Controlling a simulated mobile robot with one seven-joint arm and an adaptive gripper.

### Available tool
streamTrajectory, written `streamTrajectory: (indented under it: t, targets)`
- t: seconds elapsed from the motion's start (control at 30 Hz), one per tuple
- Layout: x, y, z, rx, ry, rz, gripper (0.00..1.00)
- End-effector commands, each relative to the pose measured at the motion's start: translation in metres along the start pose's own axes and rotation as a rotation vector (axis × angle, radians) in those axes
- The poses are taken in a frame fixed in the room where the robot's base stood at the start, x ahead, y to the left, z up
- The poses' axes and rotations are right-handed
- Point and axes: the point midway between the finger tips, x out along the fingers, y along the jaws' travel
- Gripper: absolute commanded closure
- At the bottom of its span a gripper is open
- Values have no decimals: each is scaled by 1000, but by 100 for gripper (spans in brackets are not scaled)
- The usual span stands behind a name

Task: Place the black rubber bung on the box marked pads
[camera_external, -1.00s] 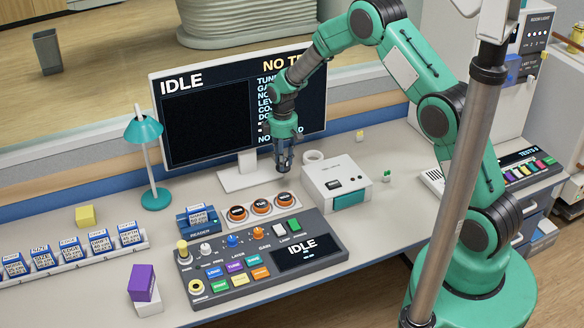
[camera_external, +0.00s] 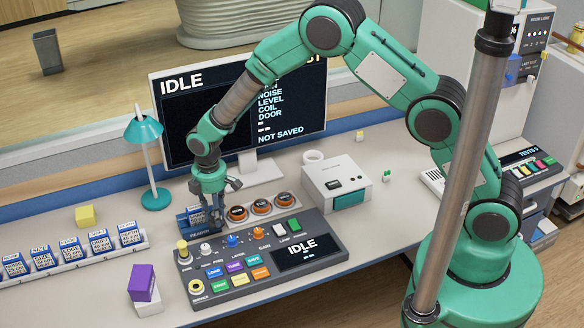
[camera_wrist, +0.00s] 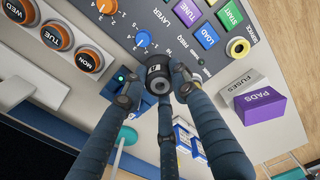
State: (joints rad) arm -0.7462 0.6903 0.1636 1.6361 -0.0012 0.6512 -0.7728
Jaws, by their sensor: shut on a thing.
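My gripper (camera_wrist: 157,95) is shut on the black rubber bung (camera_wrist: 158,72), a short black cylinder with a grey round end, seen between the fingertips in the wrist view. In the external view my gripper (camera_external: 217,212) hangs at the blue reader, just behind the left part of the control console; the bung cannot be made out there. The purple box marked PADS (camera_wrist: 261,106) is right of my gripper in the wrist view. In the external view the purple box (camera_external: 141,281) sits on a white box at the front left, its top clear.
The white FUSES box (camera_wrist: 238,79) is under the purple one. The console (camera_external: 262,262) with knobs and buttons lies between the gripper and the desk front. A teal lamp (camera_external: 154,170) stands left of my gripper. A rack of labelled cartridges (camera_external: 70,259) is further left.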

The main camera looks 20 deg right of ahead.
Motion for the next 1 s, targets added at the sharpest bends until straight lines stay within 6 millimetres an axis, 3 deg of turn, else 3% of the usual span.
streamTrajectory:
  t: [0.3,0.6,0.8,1.0]
  targets:
    - [-10,-96,-70,-173,-1,-1,99]
    - [-16,-175,-114,-308,0,0,99]
    - [-17,-202,-126,-351,-1,0,99]
    - [-17,-208,-128,-361,0,0,99]
